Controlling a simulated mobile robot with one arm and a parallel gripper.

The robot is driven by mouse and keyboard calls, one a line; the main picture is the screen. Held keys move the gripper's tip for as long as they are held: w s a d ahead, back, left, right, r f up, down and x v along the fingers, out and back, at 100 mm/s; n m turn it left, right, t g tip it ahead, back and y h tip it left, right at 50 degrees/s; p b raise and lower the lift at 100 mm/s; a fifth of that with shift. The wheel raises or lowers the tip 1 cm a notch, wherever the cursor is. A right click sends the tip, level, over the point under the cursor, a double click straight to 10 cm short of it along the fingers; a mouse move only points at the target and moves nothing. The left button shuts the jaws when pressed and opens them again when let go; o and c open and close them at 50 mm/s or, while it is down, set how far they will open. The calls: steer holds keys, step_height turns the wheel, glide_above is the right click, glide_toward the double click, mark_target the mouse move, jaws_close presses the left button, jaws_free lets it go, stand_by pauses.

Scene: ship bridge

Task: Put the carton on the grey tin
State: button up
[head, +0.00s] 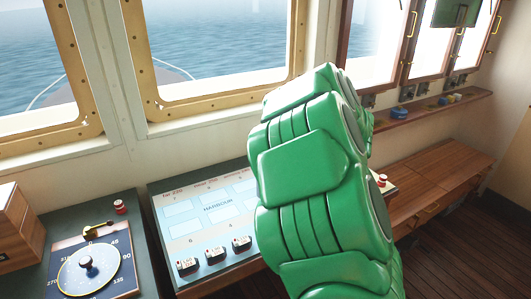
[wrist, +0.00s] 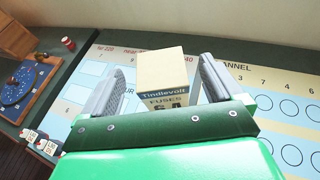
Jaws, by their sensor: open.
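The carton (wrist: 165,76) is a cream box with dark printing that reads Tindlevolt FUSES. In the wrist view it stands on the printed board between the two grey fingers of my gripper (wrist: 162,63). The fingers are apart, with a gap showing on each side of the carton. Its lower part is hidden behind my gripper's green body. In the head view my green arm hides the carton and the gripper. I cannot make out a grey tin in either view.
A light-blue printed board (head: 215,207) lies on the console, with several small labelled blocks (head: 215,255) along its front. A dial panel (head: 90,265), a wooden box (head: 18,225) and a small red-and-white can (head: 120,207) are left. A narrow shelf (head: 440,115) holds small items.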

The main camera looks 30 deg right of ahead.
steer(key=v, duration=0.7)
